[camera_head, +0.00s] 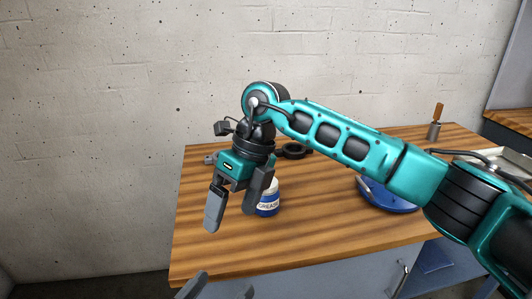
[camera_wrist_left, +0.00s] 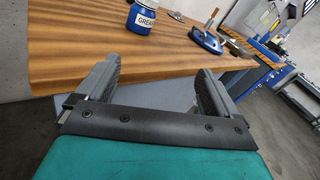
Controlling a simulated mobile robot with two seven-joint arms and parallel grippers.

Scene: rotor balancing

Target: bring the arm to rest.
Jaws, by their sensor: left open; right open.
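My right arm (camera_head: 335,140) reaches in from the right across the wooden bench (camera_head: 330,235). Its gripper (camera_head: 231,214) points down, open and empty, in front of the grease jar (camera_head: 268,206) and partly covering it. My left gripper (camera_head: 221,290) shows only as fingertips at the bottom edge of the head view. In the left wrist view its two fingers (camera_wrist_left: 156,82) are wide apart with nothing between them, off the bench's front edge. The jar, blue and white, stands upright on the bench and also shows in the left wrist view (camera_wrist_left: 142,18).
A blue round base (camera_head: 388,198) sits on the bench, partly behind my right arm. A black ring (camera_head: 293,152) lies at the back. The bench's front left is clear.

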